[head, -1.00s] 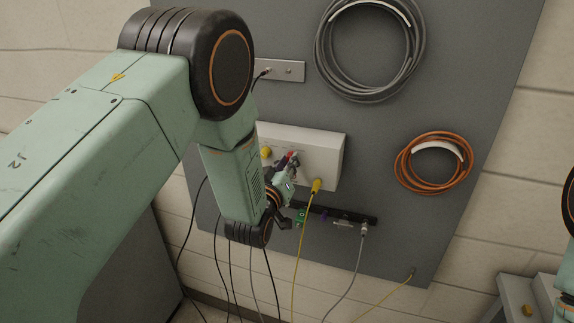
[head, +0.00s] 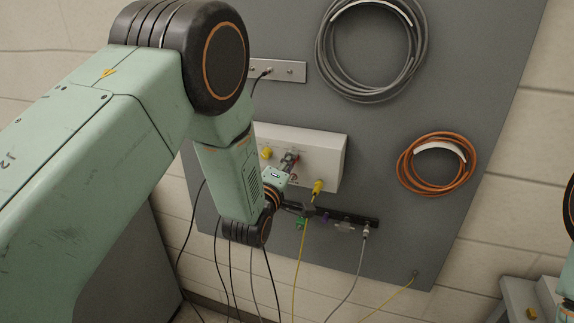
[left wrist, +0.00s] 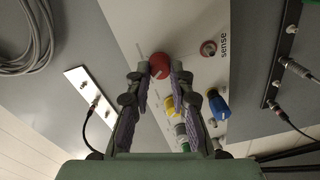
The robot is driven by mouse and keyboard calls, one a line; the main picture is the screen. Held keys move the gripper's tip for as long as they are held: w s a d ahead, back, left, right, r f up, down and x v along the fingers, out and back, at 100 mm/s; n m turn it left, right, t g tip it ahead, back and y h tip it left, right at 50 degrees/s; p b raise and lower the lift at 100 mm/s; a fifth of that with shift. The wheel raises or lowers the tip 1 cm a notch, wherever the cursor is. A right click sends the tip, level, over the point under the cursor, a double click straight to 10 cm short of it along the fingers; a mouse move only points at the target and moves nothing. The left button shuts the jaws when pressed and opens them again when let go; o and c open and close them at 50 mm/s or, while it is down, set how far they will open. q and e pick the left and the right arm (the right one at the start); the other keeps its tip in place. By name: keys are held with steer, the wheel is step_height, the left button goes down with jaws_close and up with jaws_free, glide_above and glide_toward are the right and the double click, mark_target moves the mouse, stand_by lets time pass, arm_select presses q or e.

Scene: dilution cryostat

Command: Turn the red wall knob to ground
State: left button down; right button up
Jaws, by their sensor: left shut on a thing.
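The red wall knob (left wrist: 159,66) sits on the face of the white box (left wrist: 185,35), beside the fingertips in the left wrist view. My left gripper (left wrist: 159,74) is shut on the knob, one finger on each side of it. In the head view the left gripper (head: 289,163) reaches the front of the white box (head: 325,150) on the grey panel, and the knob is mostly hidden there by the fingers. The knob's pointer and most markings are too small or covered to read. My right gripper is out of view.
A yellow plug (head: 318,187) with a hanging cable is right of the hand. A dark connector strip (head: 345,217) lies below. A blue plug (left wrist: 217,104) and a red-ringed socket (left wrist: 208,48) marked "sense" are near the knob. Grey and orange cable coils (head: 402,165) hang right.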

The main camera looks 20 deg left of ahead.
arm_select(q)
steer(key=shift+d+n, duration=0.1)
steer(key=shift+n, duration=0.5)
steer(key=c, duration=1.6)
jaws_free()
steer(key=shift+r, duration=0.1)
steer(key=o, duration=0.4)
steer(key=shift+w+d, duration=0.15)
steer(key=shift+w, duration=0.05)
steer(key=shift+s, duration=0.15)
